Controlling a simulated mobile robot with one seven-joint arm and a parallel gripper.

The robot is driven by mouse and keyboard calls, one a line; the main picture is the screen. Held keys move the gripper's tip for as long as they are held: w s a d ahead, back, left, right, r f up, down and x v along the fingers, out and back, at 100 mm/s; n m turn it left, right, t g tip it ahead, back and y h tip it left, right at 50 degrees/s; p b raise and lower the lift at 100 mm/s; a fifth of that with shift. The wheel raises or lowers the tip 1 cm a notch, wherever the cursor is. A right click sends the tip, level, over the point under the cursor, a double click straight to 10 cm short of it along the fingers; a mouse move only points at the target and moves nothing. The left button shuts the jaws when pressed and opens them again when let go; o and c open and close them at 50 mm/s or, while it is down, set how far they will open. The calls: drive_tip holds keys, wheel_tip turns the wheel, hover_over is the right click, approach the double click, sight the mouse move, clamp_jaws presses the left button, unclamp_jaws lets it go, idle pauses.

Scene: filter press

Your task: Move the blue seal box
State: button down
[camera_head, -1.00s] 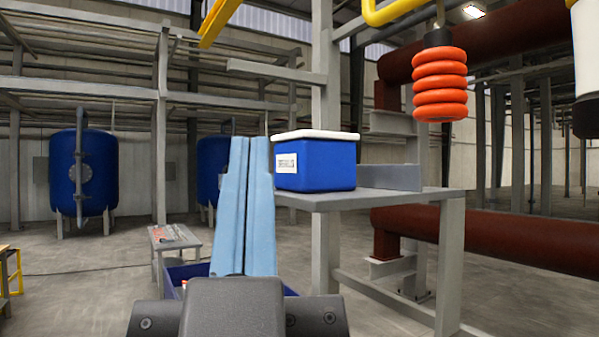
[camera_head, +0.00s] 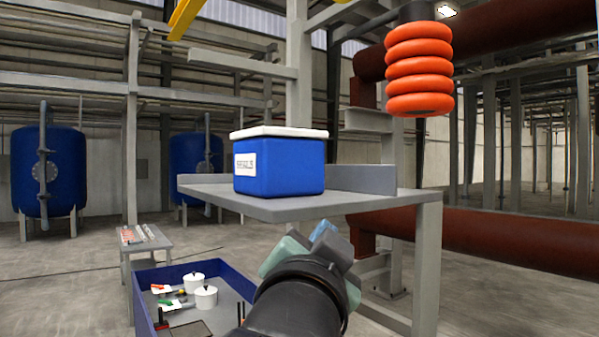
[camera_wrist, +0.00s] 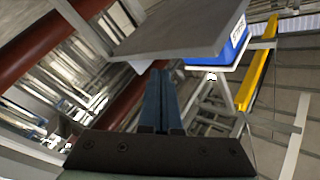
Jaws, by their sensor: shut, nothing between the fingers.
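The blue seal box (camera_head: 279,167) has a white lid and a white label on its front. It stands upright on a grey shelf table (camera_head: 300,208), near the front edge. That view also shows the box (camera_wrist: 236,46) tilted at the upper right, beyond the grey shelf (camera_wrist: 180,28).
An orange ribbed part (camera_head: 419,68) hangs at the upper right. A dark red pipe (camera_head: 500,240) runs behind the table. A blue-walled tray (camera_head: 143,310) with white pots and small items is at the lower left. A small side table (camera_head: 146,240) stands behind it.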

wheel_tip(320, 180, up, 5)
drive_tip(key=m, duration=0.5)
drive_tip(key=m+g+y+p, duration=0.1)
drive_tip(key=m+p, duration=0.4)
drive_tip(key=p, duration=0.1)
approach(304, 172)
drive_tip(key=w+d, duration=0.1)
drive_tip(key=w+d+r, duration=0.1)
drive_tip(key=w+d, duration=0.1)
drive_tip(key=shift+w+a+p, duration=0.75)
drive_tip(key=shift+w+p, duration=0.05)
drive_tip(key=shift+w+a+f+p, duration=0.3)
drive_tip(key=shift+w+a, duration=0.1)
drive_tip(key=shift+w, duration=0.1)
